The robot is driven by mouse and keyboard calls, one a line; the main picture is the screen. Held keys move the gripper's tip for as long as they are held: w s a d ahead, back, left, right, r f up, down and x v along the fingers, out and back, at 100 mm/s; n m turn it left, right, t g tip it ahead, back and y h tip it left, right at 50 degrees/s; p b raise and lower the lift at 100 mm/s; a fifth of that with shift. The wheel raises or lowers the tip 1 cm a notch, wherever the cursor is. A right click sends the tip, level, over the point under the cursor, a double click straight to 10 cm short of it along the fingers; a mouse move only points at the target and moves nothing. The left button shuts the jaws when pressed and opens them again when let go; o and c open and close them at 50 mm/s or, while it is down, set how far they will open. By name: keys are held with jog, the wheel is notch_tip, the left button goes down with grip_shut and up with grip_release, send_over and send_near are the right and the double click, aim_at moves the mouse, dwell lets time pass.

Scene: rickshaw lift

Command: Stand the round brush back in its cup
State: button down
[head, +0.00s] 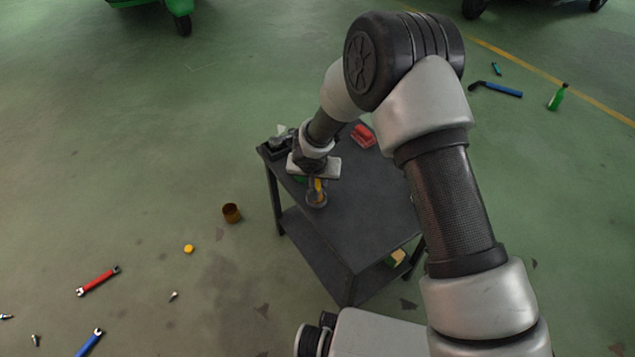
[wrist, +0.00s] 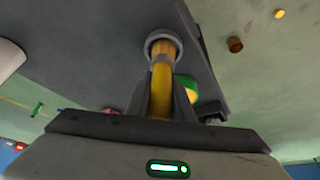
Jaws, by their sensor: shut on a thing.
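The round brush (wrist: 161,78) has a yellow-orange handle and a browner far end. It also shows below my gripper in the head view (head: 318,186). My gripper (wrist: 161,88) is shut on the handle, over the cart's top near its left edge; it also shows in the head view (head: 317,178). A grey round cup (wrist: 149,42) stands on the cart top, its rim around the brush's far end. The cup also shows in the head view (head: 316,203). I cannot tell whether the brush touches the cup's bottom.
The dark cart (head: 365,215) has a red object (head: 363,135) at its back and a green item (wrist: 187,86) close beside my gripper. A brown can (head: 232,213) and a yellow piece (head: 188,249) lie on the floor at left. Tools lie scattered on the floor.

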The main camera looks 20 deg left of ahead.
jog(key=c, duration=1.5)
grip_release()
jog(key=shift+f, duration=0.1)
jog(key=shift+c, duration=0.2)
jog(key=a+p+v, duration=0.1)
jog(key=p+v, duration=0.1)
jog(key=v, duration=1)
jog(key=s+d+r+m+t+h, duration=0.1)
jog(key=d+r+m+h, duration=0.1)
jog(key=d+r, duration=1.85)
jog(key=s+d+r, duration=0.6)
jog(key=s+d, duration=0.4)
jog(key=s+d+r+y, duration=0.1)
jog(key=s+d+r, duration=0.1)
jog(key=s, duration=0.8)
jog(key=shift+s+n, duration=0.3)
jog(key=shift+s, duration=0.05)
